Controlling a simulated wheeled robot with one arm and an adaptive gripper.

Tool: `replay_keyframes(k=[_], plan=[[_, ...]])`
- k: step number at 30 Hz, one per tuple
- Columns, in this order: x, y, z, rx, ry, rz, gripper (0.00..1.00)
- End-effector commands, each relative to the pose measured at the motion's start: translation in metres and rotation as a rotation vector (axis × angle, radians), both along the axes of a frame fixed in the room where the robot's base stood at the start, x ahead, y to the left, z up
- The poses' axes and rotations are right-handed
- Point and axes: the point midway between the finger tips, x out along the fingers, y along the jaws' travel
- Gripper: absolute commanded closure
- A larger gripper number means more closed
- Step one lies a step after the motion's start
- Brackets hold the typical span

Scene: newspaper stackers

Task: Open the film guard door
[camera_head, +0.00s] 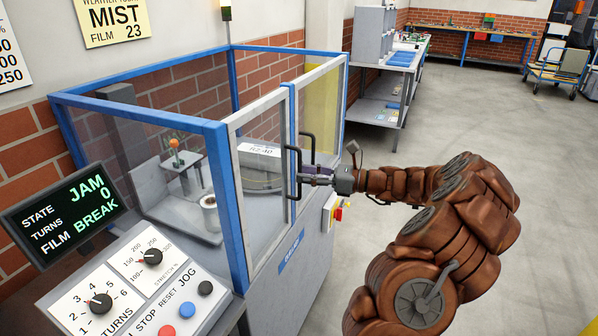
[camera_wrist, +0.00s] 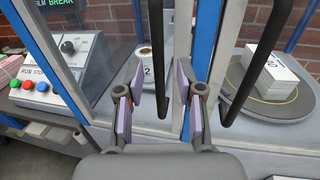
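The film guard (camera_head: 226,193) is a blue-framed clear enclosure with two clear door panels along its front side; both look shut. Each panel has a black bar handle beside the blue middle post. The left handle (camera_head: 295,174) shows in the wrist view (camera_wrist: 157,60) between my fingers. The right handle (camera_wrist: 262,55) is to the right of my gripper. My gripper (camera_head: 310,176) is open, with its purple-padded fingers (camera_wrist: 160,95) on either side of the left handle. A gap shows on both sides of the bar, and I see no grip on it.
Behind the panels are a film roll (camera_head: 209,213) and a turntable with a paper stack (camera_wrist: 268,76). The display (camera_head: 64,218) reads JAM, TURNS 0, FILM BREAK. A control panel (camera_head: 135,285) is at left.

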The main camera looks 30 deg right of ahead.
Motion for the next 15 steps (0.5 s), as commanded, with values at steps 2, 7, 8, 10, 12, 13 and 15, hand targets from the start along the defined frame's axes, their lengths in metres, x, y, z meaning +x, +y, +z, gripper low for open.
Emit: replay_keyframes(k=[2,7,8,10,12,13,15], plan=[[0.007,0.008,0.001,0.001,-0.001,0.005,0.63],[0.015,0.016,0.000,0.001,0.000,0.005,0.63],[0.016,0.016,0.000,0.001,0.001,0.004,0.63],[0.017,0.017,0.000,0.000,0.000,0.005,0.63],[0.017,0.017,0.000,0.000,0.000,0.005,0.63],[0.017,0.017,0.000,0.000,0.000,0.005,0.63],[0.017,0.017,0.000,0.000,0.000,0.004,0.63]])
